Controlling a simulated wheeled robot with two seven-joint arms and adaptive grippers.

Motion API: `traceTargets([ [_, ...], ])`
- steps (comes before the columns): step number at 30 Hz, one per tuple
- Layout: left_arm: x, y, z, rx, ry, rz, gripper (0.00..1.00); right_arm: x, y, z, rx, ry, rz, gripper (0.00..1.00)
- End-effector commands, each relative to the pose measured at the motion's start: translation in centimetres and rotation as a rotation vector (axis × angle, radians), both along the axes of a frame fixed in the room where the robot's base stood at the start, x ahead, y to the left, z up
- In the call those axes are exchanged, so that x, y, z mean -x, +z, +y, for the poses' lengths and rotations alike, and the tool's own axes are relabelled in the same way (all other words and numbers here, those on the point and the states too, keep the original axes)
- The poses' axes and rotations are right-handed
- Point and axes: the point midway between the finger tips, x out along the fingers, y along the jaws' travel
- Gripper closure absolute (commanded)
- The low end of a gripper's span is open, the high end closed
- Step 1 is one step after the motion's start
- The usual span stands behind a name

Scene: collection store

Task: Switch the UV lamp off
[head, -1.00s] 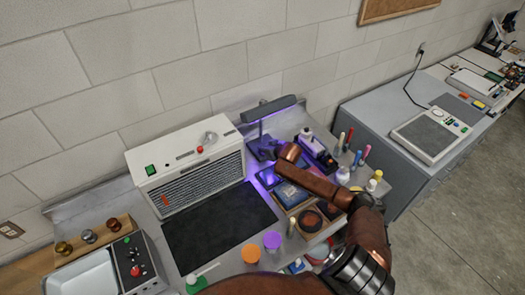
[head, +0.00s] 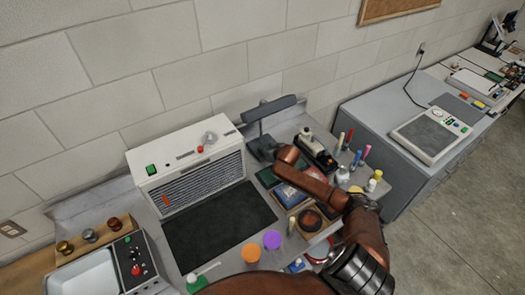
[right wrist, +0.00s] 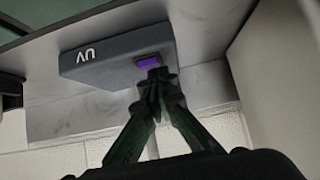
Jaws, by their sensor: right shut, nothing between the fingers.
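The UV lamp (head: 268,107) stands at the back of the bench, right of the white cabinet. Its dark grey bar sits on a post, and no purple light shows under it. In the right wrist view its grey base (right wrist: 105,62) bears the letters UV, upside down, and a purple switch (right wrist: 149,62). My right gripper (right wrist: 155,80) is shut and empty, its tips at the switch, touching or very close to it. In the head view my right gripper (head: 272,152) is at the lamp's base and partly hides it. My left gripper is not in view.
The white cabinet (head: 188,168) with a grille and a dark mat (head: 215,225) lie left of the lamp. Framed pieces (head: 292,195), bottles and coloured markers crowd the bench around my right arm. A wall stands close behind.

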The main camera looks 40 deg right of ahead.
Motion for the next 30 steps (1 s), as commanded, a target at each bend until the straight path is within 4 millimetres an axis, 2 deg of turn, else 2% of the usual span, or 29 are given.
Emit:
traceTargets([
  [11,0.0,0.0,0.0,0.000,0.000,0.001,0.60,-1.4,0.5,-0.1,-0.001,-0.001,0.000,1.00],
  [21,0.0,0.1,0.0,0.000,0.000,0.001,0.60,-1.4,0.6,-0.1,0.000,0.000,0.000,1.00],
  [26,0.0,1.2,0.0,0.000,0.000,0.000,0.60,-1.5,1.8,-0.1,0.000,0.000,-0.001,1.00],
  [30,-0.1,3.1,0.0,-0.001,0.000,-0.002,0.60,-1.7,3.7,-0.2,-0.001,-0.001,-0.001,1.00],
])
